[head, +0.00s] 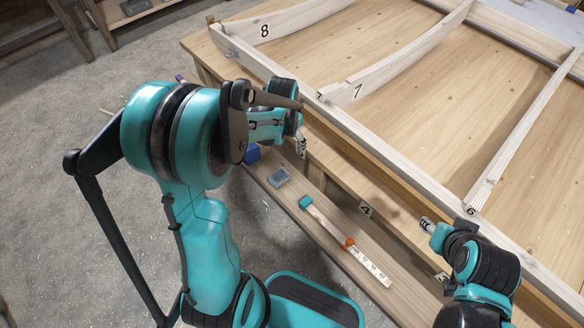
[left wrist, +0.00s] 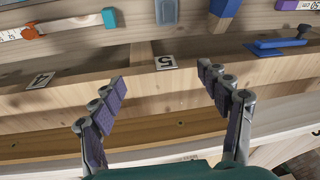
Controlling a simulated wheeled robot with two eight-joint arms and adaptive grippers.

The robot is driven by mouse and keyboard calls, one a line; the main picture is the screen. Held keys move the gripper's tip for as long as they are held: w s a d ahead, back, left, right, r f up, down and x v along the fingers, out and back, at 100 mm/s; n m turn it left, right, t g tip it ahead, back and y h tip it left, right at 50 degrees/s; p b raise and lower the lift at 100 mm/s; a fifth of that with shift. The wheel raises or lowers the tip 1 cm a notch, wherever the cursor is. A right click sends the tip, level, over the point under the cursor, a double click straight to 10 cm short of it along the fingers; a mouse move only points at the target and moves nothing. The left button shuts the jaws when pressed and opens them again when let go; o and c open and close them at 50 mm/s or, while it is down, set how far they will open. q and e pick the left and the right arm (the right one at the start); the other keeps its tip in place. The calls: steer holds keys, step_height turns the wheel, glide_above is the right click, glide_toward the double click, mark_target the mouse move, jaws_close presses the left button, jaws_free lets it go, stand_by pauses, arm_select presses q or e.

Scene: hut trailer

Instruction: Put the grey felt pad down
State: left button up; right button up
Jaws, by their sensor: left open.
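A small grey block-like piece, which looks like the grey felt pad (head: 279,177), lies on the narrow plank along the near side of the workbench. It also shows at the top edge of the left wrist view (left wrist: 166,11), partly cut off. My left gripper (head: 300,144) is beyond it, over the bench edge, and largely hidden by my arm in the head view. In the left wrist view its fingers (left wrist: 161,76) are spread, with nothing between them, apart from the pad. My right gripper (head: 427,224) is over the bench's near edge at right; its opening is too small to judge.
A folding rule (head: 375,267) with orange and teal parts lies on the plank (head: 325,257). A blue item (head: 252,155) is beside the pad. A wooden frame (head: 384,73) with numbered ribs covers the bench top. A blue-handled tool (left wrist: 280,46) shows in the wrist view.

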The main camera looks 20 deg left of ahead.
arm_select(q)
steer(key=s+d+r+n+t, duration=0.1)
steer(key=s+d+r+t, duration=0.1)
steer(key=s+d+r, duration=0.2)
steer(key=s+d+r+n+t, duration=0.2)
steer(key=s+d+r, duration=0.3)
steer(key=s, duration=0.7)
step_height(320, 180, up, 3)
steer(key=shift+s+d+f+t+h, duration=0.15)
steer(key=shift+s+d+t+h, duration=0.05)
steer(key=shift+s+t+h, duration=0.15)
